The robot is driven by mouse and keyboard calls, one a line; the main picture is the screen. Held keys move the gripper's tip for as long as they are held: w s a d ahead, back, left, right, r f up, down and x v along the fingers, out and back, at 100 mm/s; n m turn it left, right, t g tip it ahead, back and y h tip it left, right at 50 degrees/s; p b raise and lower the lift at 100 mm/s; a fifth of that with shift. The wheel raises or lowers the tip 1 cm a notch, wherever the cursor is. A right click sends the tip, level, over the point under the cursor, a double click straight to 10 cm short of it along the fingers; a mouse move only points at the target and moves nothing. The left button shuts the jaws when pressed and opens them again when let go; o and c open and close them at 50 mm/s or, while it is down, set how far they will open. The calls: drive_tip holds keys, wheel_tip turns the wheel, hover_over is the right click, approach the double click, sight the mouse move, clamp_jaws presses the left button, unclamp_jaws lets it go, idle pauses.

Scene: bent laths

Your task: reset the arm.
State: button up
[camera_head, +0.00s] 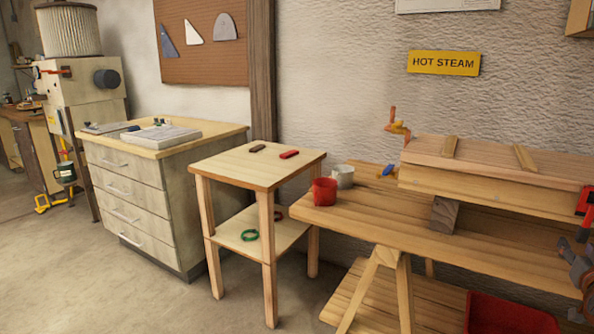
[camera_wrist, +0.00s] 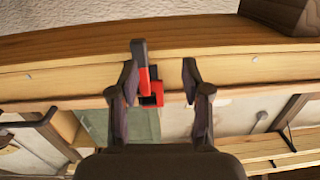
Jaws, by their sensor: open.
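My gripper (camera_wrist: 160,67) is open in the wrist view, its two dark fingers spread apart. A red and dark clamp (camera_wrist: 157,92) shows between the fingers, nearer the left one, on the edge of a wooden piece. I cannot tell how far it is from the fingers; they are not closed on it. In the head view a red clamp (camera_head: 584,203) shows at the right edge, on the end of the long wooden box form (camera_head: 480,183). Dark grey parts below it, cut off by the frame edge, look like my arm's end; the fingers are not clear there.
The workbench (camera_head: 455,246) carries a red cup (camera_head: 324,191), a grey-white cup (camera_head: 343,176) and a blue item (camera_head: 387,170). A red bin (camera_head: 510,314) sits below. A small side table (camera_head: 230,170) and drawer cabinet (camera_head: 135,205) stand left. Floor at front left is clear.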

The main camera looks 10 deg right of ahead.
drive_tip(key=w+a+f+n+g+y, duration=0.1)
drive_tip(key=w+a+f+y, duration=0.25)
drive_tip(key=a, duration=0.35)
drive_tip(key=w+a+f+n+y, duration=0.2)
drive_tip(key=w+a, duration=0.2)
drive_tip(key=a, duration=0.2)
drive_tip(key=w+a+f+n+g+y, duration=0.1)
drive_tip(key=w+a+f+y, duration=0.15)
drive_tip(key=a, duration=0.45)
drive_tip(key=s+a+f+n+g+y, duration=0.1)
drive_tip(key=s+a+f+g, duration=0.1)
drive_tip(key=a, duration=0.5)
drive_tip(key=s+a+f+n+g+y, duration=0.1)
drive_tip(key=s+a+f+g, duration=0.15)
drive_tip(key=a, duration=0.45)
drive_tip(key=s+a+f+n+g+y, duration=0.1)
drive_tip(key=s+a+f+g+y, duration=0.15)
drive_tip(key=a, duration=0.45)
drive_tip(key=s+a+n+g+h, duration=0.1)
drive_tip(key=s+a+g, duration=0.4)
drive_tip(key=s, duration=0.5)
drive_tip(key=s+a+g, duration=0.2)
drive_tip(key=s+a, duration=0.5)
drive_tip(key=s, duration=0.2)
wheel_tip(320, 180, up, 25)
drive_tip(key=s+p, duration=0.1)
drive_tip(key=p, duration=2.2)
drive_tip(key=shift+s+d+t, duration=0.15)
drive_tip(key=shift+s+t, duration=0.2)
drive_tip(key=shift+t, duration=0.05)
